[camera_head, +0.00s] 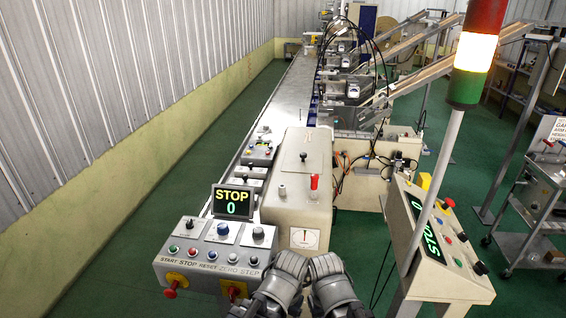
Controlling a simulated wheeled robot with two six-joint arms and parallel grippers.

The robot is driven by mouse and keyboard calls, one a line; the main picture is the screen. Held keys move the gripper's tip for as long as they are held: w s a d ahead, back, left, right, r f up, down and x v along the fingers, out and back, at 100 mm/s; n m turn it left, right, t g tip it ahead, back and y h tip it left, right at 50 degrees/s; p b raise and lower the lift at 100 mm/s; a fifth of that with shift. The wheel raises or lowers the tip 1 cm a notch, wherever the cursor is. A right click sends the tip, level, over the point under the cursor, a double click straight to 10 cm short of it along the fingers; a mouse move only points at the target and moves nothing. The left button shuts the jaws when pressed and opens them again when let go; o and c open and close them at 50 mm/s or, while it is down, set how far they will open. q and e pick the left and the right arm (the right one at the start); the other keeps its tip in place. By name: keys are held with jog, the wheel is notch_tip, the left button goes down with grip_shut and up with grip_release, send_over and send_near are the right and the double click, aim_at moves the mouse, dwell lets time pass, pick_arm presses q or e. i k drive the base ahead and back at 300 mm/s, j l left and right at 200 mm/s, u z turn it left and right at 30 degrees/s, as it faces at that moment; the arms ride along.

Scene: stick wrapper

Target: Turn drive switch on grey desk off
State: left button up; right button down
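The grey desk (200,262) is a sloped control panel at the lower left, lettered START, STOP, RESET, ZERO, STEP. Its upper face has a black-knobbed left switch (194,225), a blue knob (222,229) and a black right knob (259,233), each on a pale plate. I cannot read which one is the drive switch. A display (233,202) behind them shows STOP and 0. My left gripper (291,264) and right gripper (326,266) are side by side at the bottom centre, right of the desk. Their fingertips are too unclear to tell open from shut. I see nothing held.
Small buttons (190,250) line the desk's lower row, and a red mushroom knob (170,292) sticks out of its front. A beige machine housing (297,190) stands just beyond my grippers. A second panel (455,255) and a signal tower (474,55) stand at right.

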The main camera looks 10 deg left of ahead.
aim_at(232, 292)
jog(key=k+l, duration=0.2)
jog(key=l, duration=0.2)
jog(key=k+l, duration=0.2)
jog(key=l, duration=0.2)
jog(key=k+l+u, duration=0.1)
jog(key=l, duration=0.3)
jog(key=k, duration=0.05)
